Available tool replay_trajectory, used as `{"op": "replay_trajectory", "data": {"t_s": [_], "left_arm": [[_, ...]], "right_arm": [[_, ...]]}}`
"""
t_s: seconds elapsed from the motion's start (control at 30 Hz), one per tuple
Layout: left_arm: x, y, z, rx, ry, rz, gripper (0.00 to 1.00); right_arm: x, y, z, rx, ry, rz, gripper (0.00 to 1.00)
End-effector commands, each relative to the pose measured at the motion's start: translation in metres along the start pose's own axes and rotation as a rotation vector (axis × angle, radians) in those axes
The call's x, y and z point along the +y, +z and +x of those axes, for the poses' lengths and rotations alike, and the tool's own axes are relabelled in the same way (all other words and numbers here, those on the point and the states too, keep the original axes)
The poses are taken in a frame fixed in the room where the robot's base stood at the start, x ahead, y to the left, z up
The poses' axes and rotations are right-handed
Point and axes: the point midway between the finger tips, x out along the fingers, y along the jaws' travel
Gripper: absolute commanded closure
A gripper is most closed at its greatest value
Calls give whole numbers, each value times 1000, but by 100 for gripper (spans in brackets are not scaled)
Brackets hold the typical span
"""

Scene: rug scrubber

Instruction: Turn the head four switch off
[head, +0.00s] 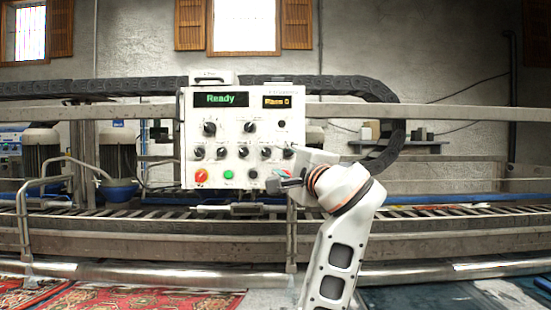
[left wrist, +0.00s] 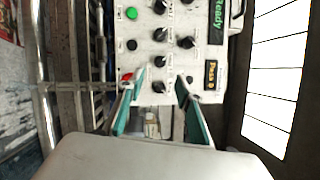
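A white control panel (head: 190,110) faces me in the head view; it also shows turned on its side in the left wrist view (left wrist: 205,60). Its lower row has several black rotary switches; their labels are too small to read, so I cannot tell which is head four. The rightmost switch (head: 289,152) shows in the left wrist view (left wrist: 158,87) between my fingers; contact cannot be told. My left gripper (head: 286,183) is at the panel's lower right corner. In the left wrist view its two teal fingers (left wrist: 161,77) are apart. My right gripper is out of view.
Displays read "Ready" (head: 221,100) and "Pass 0" (head: 277,102). A red button (head: 201,175) and a green button (head: 228,174) sit below the switches. A roller conveyor (head: 120,216) with metal rails runs behind. A patterned rug (head: 140,299) lies at lower left.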

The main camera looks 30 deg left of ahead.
Motion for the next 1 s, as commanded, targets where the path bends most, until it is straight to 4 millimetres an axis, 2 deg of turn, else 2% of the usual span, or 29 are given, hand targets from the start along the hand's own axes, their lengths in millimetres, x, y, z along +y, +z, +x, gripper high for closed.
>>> {"op": "replay_trajectory", "data": {"t_s": [0.1,0.23,0.8,0.87,0.97,1.0], "left_arm": [[0,-1,-15,3,-1,0,65],[0,0,-23,0,0,0,65],[2,-2,-24,3,0,0,65],[9,-7,-22,15,2,-1,65],[40,-27,-17,63,12,-6,65],[58,-39,-15,93,19,-13,65]], "right_arm": [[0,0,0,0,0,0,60],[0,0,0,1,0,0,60],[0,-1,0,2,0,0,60],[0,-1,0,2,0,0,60],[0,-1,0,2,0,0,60],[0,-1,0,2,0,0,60]]}}
